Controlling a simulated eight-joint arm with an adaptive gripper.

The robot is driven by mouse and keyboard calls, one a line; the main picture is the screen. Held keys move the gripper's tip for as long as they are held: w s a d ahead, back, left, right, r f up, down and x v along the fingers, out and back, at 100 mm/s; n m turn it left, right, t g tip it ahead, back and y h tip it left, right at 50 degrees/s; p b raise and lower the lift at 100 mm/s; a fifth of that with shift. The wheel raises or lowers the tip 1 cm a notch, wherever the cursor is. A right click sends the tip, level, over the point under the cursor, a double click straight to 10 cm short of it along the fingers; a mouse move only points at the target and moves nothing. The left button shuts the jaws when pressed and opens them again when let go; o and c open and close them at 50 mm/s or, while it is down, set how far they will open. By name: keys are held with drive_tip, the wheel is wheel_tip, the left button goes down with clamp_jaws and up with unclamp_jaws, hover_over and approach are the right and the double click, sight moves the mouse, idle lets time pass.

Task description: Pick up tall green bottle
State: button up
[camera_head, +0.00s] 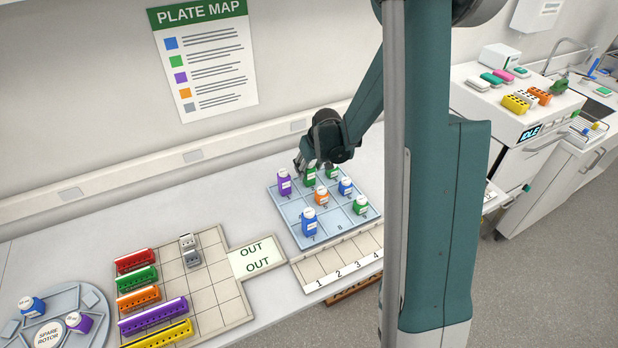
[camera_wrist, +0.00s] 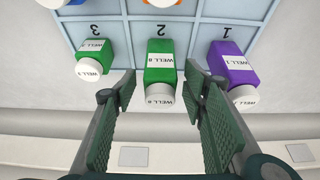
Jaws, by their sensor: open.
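The tall green bottle (camera_head: 310,178) with a white cap stands at the back edge of the blue numbered tray (camera_head: 291,212). In the wrist view the green bottle (camera_wrist: 160,73) is centred in cell 2, its label partly readable. My gripper (camera_wrist: 157,88) is open, with one finger on each side of the bottle's capped end in the picture. I see no finger touching it. In the head view my gripper (camera_head: 305,163) is right at this bottle and covers part of it.
A purple bottle (camera_wrist: 233,68) stands close in cell 1 and a shorter green bottle (camera_wrist: 88,48) in cell 3. Orange (camera_head: 321,197), blue (camera_head: 309,223) and another green bottle (camera_head: 361,205) share the tray. The wall is close behind. Racks (camera_head: 153,317) stand left.

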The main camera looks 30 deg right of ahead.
drive_tip(key=shift+w+f, duration=0.1)
drive_tip(key=shift+f, duration=0.15)
drive_tip(key=shift+c, duration=0.7)
drive_tip(key=c, duration=0.9)
